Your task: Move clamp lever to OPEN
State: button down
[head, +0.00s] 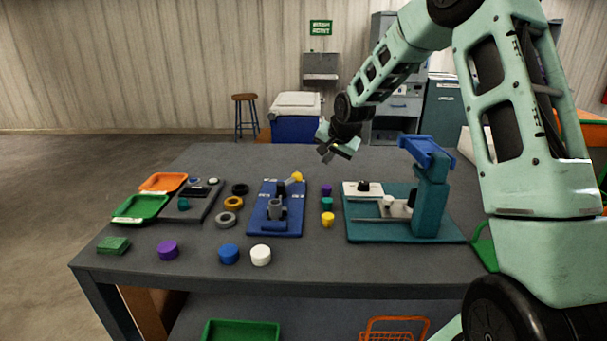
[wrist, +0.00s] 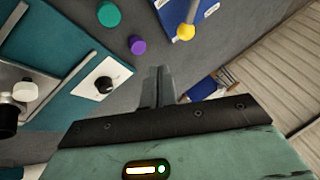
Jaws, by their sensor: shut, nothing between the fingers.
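The clamp fixture is a blue board (head: 265,222) in the middle of the table, with a grey cylindrical part on it. Its lever ends in a yellow ball knob (head: 297,177) at the board's far right corner. The knob (wrist: 186,32) also shows at the top of the wrist view, beside white lettering on the blue board (wrist: 196,8) that is too small to read. My gripper (head: 337,152) is above the far side of the table, right of and beyond the knob. Its fingers (wrist: 160,75) are shut and empty, apart from the knob.
A teal press (head: 430,195) with a blue top stands to the right, beside a white plate with a black dial (head: 364,187). Purple, teal and yellow caps (head: 327,204) lie between board and press. Rings (head: 233,203), trays (head: 140,208) and loose caps (head: 228,254) lie left and in front.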

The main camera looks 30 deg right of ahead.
aim_at(290, 183)
jog(key=p+x, duration=0.1)
jog(key=x, duration=0.8)
jog(key=shift+f+p, duration=0.2)
jog(key=shift+p, duration=0.15)
jog(key=shift+w+a+f+p, duration=0.2)
jog(key=shift+w+a, duration=0.1)
jog(key=shift+w, duration=0.25)
jog(key=shift+w+a+f+p, duration=0.2)
jog(key=shift+w+a, duration=0.1)
jog(key=shift+w, duration=0.25)
jog(key=shift+w+a+f, duration=0.25)
jog(key=shift+w+a, duration=0.2)
jog(key=shift+w, duration=0.35)
jog(key=shift+w+p, duration=0.15)
jog(key=shift+p, duration=0.15)
